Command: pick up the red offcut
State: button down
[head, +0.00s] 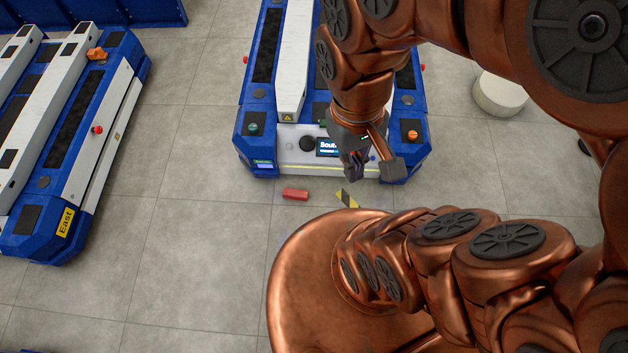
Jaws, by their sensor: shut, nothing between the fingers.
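The red offcut (295,194) is a small red block lying on the grey tiled floor, in front of the blue and white lift cart (258,142) at the top middle. My gripper (356,172) is to the right of the offcut in the picture, in front of the cart's front panel. It points downward, its fingers are closed, and nothing shows between them. The gripper and the offcut are apart. My gripper and wrist hide part of the cart's front and its screen.
A yellow and black striped piece (347,198) lies on the floor right of the offcut. A white round object (500,95) is at upper right. Floor left of the offcut is clear.

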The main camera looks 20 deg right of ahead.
aim_at(296, 194)
jog(key=u, duration=2.45)
jog(key=k, duration=0.4)
jog(key=z, duration=1.4)
